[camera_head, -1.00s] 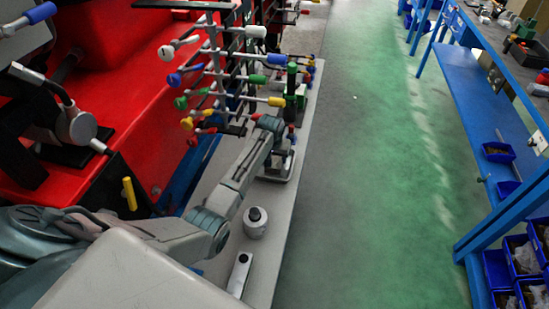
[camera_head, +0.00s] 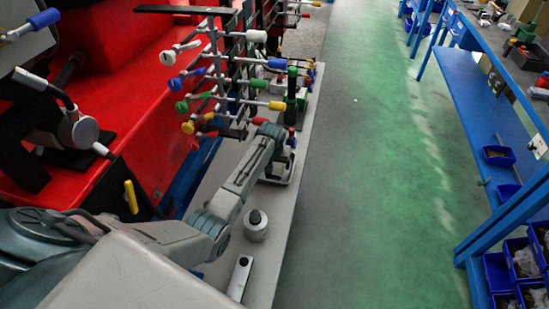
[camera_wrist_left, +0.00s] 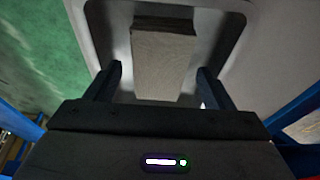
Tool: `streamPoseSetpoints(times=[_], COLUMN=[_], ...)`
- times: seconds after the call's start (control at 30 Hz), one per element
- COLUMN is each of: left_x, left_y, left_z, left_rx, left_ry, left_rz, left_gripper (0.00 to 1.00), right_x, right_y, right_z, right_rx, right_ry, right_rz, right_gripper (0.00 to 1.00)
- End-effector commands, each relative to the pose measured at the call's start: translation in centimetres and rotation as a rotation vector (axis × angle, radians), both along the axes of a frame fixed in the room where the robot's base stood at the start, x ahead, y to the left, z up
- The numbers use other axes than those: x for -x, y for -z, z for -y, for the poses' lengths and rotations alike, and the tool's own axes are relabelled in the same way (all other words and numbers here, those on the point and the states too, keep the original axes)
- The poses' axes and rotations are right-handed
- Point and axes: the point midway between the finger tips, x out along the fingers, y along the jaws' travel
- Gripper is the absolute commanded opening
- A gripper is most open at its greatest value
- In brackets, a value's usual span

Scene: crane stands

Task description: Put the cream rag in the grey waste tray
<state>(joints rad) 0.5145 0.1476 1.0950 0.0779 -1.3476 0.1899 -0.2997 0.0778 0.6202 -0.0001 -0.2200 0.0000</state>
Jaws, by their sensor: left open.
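My left gripper (camera_head: 277,135) is over the grey waste tray (camera_head: 268,181) on the long pale surface in the head view. In the left wrist view, my left gripper (camera_wrist_left: 161,70) is open, with a dark finger on each side of the cream rag (camera_wrist_left: 163,55). The rag looks like a folded, flat rectangular block and lies inside the tray (camera_wrist_left: 248,8); a narrow gap shows beside it at each finger. In the head view I cannot make out the rag. My right gripper is not in view.
A rack with colored-tipped pegs (camera_head: 215,70) stands close left of the gripper. A white round container with a dark top (camera_head: 256,226) and a pale block (camera_head: 240,278) stand nearer on the surface. Green floor (camera_head: 360,180) lies clear to the right, before a blue workbench (camera_head: 480,100).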

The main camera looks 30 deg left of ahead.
Motion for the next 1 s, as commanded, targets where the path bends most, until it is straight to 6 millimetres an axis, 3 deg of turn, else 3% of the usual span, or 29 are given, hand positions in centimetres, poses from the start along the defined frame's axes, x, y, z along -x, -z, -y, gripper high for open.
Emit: streamPoseSetpoints(times=[0.17,0.6,1.0], left_x=[0.6,2.7,3.1], left_y=[-2.1,-10.1,-11.4], left_z=[0.1,0.7,0.8], left_rx=[-0.001,-0.001,0.000], left_ry=[0.000,0.000,0.000], left_rz=[0.003,0.003,0.000], left_gripper=[0.76,0.76,0.76], right_x=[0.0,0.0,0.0], right_y=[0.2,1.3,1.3], right_z=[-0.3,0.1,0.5], right_rx=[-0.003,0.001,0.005], right_ry=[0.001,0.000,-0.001], right_rz=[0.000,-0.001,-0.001], right_gripper=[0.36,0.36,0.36])
